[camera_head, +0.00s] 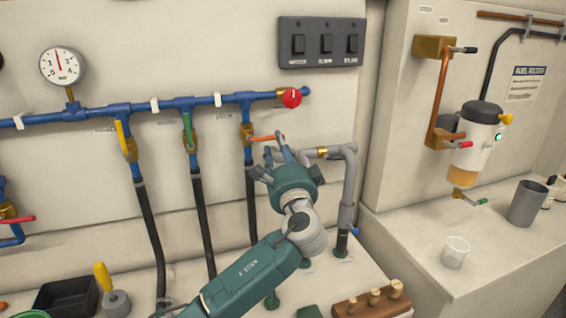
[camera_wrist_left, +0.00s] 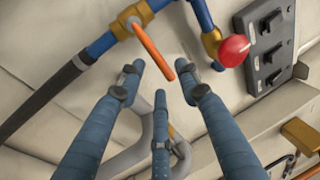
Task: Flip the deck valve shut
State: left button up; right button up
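A blue pipe manifold (camera_head: 215,102) runs along the wall with three brass lever valves below it. The rightmost valve (camera_head: 247,132) has an orange lever (camera_head: 264,138) pointing sideways to the right, across its pipe. The valves with the yellow lever (camera_head: 122,137) and green lever (camera_head: 188,130) have their levers along their pipes. I cannot read which label says deck. My left gripper (camera_head: 277,153) is just below and right of the orange lever. In the left wrist view its three fingers (camera_wrist_left: 160,80) are spread and empty, with the orange lever (camera_wrist_left: 152,48) near the fingertips. My right gripper is not in view.
A red knob (camera_head: 291,97) ends the manifold above my gripper. A grey bent pipe (camera_head: 349,180) stands close to the right. A switch panel (camera_head: 321,43) is above. Black hoses (camera_head: 203,215) hang below the valves. A clear cup (camera_head: 455,252) stands on the right counter.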

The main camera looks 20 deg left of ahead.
pick_arm(q)
jog(key=v, duration=0.8)
